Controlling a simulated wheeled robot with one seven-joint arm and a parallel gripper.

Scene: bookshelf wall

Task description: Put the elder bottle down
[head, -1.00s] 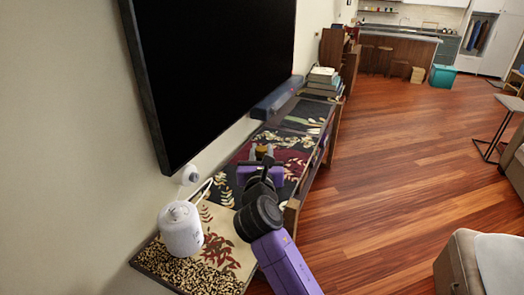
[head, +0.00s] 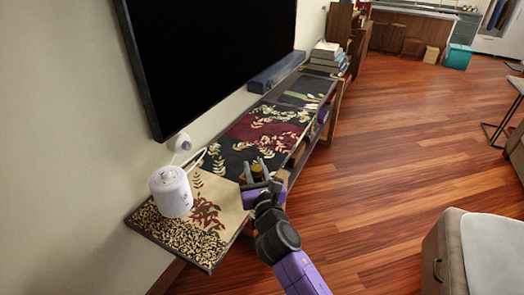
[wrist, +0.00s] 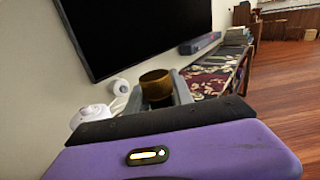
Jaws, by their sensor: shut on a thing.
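My gripper (head: 257,173) is shut on the elder bottle (head: 257,174), whose gold-brown cap shows between the fingers. The bottle's cap also shows in the wrist view (wrist: 155,84), while the lower part of the bottle is hidden behind my gripper. In the head view the gripper is at the right front edge of the long low console (head: 225,258), beside its patterned top. I cannot tell whether the bottle touches the console.
A black television (head: 210,55) hangs above. A soundbar (head: 277,72) and stacked books (head: 326,58) lie farther back. The console's middle is clear.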

